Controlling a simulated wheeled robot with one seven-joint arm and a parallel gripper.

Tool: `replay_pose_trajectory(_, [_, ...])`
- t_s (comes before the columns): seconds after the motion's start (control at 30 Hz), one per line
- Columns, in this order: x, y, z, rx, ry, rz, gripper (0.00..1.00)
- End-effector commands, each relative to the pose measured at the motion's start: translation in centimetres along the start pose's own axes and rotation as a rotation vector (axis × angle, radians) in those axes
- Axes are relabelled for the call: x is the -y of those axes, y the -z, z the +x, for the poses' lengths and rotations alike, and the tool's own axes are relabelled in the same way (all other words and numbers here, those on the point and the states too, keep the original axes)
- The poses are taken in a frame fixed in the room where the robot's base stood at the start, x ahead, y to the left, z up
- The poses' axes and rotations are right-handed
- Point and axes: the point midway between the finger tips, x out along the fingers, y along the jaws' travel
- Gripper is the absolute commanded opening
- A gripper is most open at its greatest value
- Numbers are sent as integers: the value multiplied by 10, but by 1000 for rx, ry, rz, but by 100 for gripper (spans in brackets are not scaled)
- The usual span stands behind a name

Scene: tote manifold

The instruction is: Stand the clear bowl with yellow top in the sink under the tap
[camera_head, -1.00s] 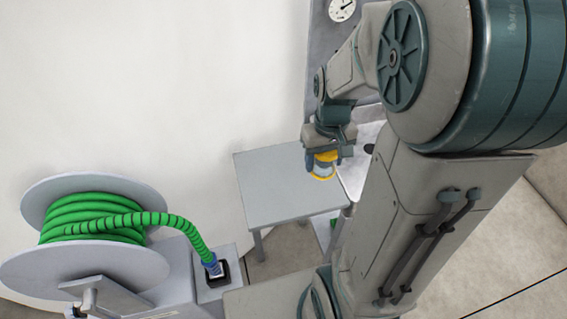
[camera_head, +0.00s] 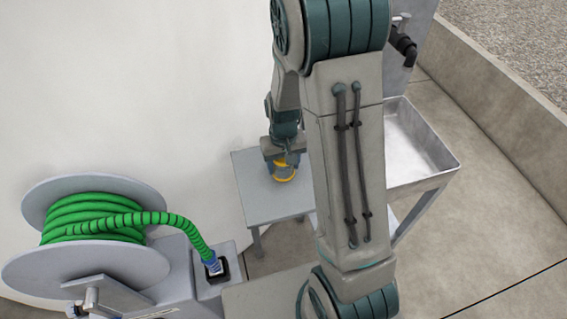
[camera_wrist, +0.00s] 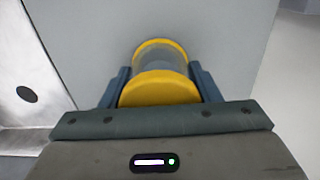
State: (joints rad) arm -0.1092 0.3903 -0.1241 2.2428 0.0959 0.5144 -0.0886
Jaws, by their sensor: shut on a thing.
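The clear bowl with yellow top (camera_wrist: 159,88) is between the two blue fingers of my gripper (camera_wrist: 163,82) in the wrist view. Its yellow top and a yellow ring at its far end show, with a clear wall between them. In the head view my gripper (camera_head: 283,165) is shut on the bowl (camera_head: 285,174) over the grey side table (camera_head: 246,172); I cannot tell whether the bowl touches it. The sink (camera_head: 451,161) is a metal basin to the right, partly hidden by my arm. The dark tap (camera_head: 403,46) is above its back end.
A hose reel (camera_head: 95,220) with green hose (camera_head: 130,216) stands at the lower left. A white wall (camera_head: 130,80) is behind the table. The sink's visible floor is bare. In the wrist view the sink (camera_wrist: 25,60) with a dark drain lies at the left.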

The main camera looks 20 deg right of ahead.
Motion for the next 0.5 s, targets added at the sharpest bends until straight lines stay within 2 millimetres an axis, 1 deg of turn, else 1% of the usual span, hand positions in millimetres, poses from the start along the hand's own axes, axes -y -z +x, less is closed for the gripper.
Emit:
replay_pose_trajectory(0.07, [0, 0, 4, 0, 0, 0, 26])
replay_pose_trajectory(0.3, [0, 0, 4, -2, 0, 0, 26])
replay_pose_trajectory(0.43, [0, 0, 9, -1, 0, 0, 26])
replay_pose_trajectory(0.47, [0, 0, 9, -1, 0, 0, 59])
replay_pose_trajectory(0.5, [0, 0, 8, -1, 0, 0, 70])
